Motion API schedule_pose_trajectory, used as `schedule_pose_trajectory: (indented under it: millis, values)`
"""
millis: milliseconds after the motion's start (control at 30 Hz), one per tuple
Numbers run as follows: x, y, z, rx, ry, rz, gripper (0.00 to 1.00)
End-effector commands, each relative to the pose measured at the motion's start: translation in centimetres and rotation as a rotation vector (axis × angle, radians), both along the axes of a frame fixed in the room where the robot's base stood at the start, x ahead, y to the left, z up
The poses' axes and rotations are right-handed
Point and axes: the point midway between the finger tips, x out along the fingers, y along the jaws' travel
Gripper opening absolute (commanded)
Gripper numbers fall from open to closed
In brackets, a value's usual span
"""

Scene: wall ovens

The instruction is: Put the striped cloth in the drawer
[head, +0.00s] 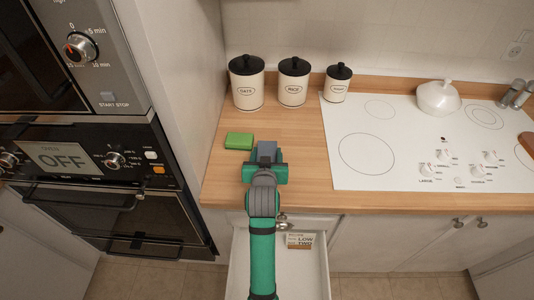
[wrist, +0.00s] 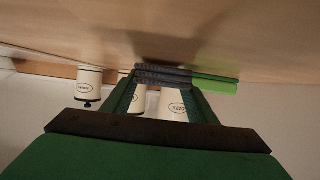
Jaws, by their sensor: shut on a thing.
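My gripper (head: 266,163) is over the front part of the wooden counter, shut on a small grey-blue folded thing, which I take as the striped cloth (head: 267,149). In the wrist view the cloth (wrist: 163,75) is a dark flat bundle between the fingertips (wrist: 165,82), close to the counter surface; I cannot tell whether it touches it. Its stripes are hard to make out. The drawer (head: 313,268) is open below the counter edge. My arm hides part of it. A small labelled packet (head: 299,240) lies inside, near its back.
A green sponge-like block (head: 239,140) lies just left of the cloth. Three black-lidded canisters (head: 247,83) stand at the back. A white cooktop (head: 365,120) with a lidded pot (head: 438,98) is to the right. A tall oven unit (head: 85,185) bounds the left.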

Motion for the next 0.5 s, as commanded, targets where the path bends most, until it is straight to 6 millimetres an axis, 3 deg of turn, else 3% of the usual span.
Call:
schedule_pose_trajectory:
  millis: [433, 467, 500]
  values:
    - [0.01, -0.17, -0.71, 0.000, 0.000, -0.002, 0.31]
    - [0.02, -0.13, -0.69, 0.000, -0.001, -0.001, 0.57]
    - [0.01, -0.01, -0.67, 0.000, -0.001, 0.000, 0.67]
